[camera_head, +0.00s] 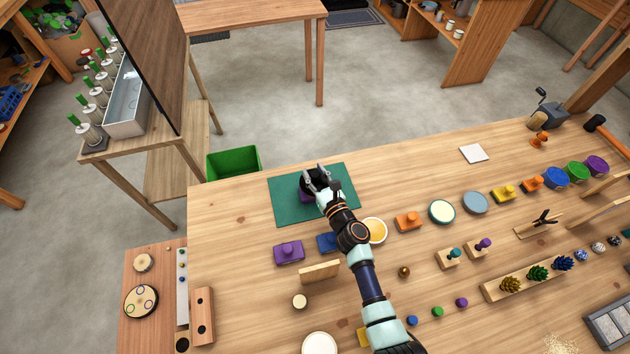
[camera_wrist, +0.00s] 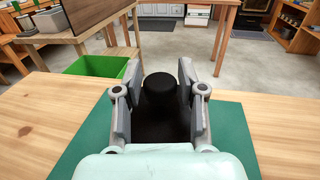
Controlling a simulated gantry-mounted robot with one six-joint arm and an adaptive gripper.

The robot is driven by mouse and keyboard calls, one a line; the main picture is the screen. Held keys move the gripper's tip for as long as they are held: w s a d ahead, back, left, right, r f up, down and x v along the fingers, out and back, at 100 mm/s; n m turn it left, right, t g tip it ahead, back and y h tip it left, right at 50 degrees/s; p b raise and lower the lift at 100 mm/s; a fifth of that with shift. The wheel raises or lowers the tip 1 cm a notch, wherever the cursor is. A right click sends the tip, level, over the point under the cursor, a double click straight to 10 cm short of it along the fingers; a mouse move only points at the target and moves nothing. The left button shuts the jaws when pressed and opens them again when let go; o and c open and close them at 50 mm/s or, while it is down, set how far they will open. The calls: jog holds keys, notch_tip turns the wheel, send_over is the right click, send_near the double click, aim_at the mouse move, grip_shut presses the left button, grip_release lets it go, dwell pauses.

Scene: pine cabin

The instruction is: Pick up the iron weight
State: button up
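The iron weight looks like a black piece with a round knob (camera_wrist: 159,88) on top of a wider dark body. It stands on a green mat (camera_head: 343,203) near the table's far edge. My gripper (camera_head: 316,176) is over the mat at the weight, and mostly hides it in the head view. In the wrist view my gripper (camera_wrist: 158,90) is open, with one finger on each side of the knob. The lower part of the weight is partly hidden by my gripper.
A purple block with a knob (camera_head: 289,252) and a blue block (camera_head: 327,242) are near the mat's front edge. A yellow-filled bowl (camera_head: 375,230) is right of my arm. A green bin (camera_head: 233,163) is beyond the table's far left.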

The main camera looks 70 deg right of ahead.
aim_at(315, 173)
grip_shut()
notch_tip(315, 173, up, 20)
jog(key=p, duration=1.6)
jog(key=shift+r+p, duration=0.15)
jog(key=shift+p, duration=0.2)
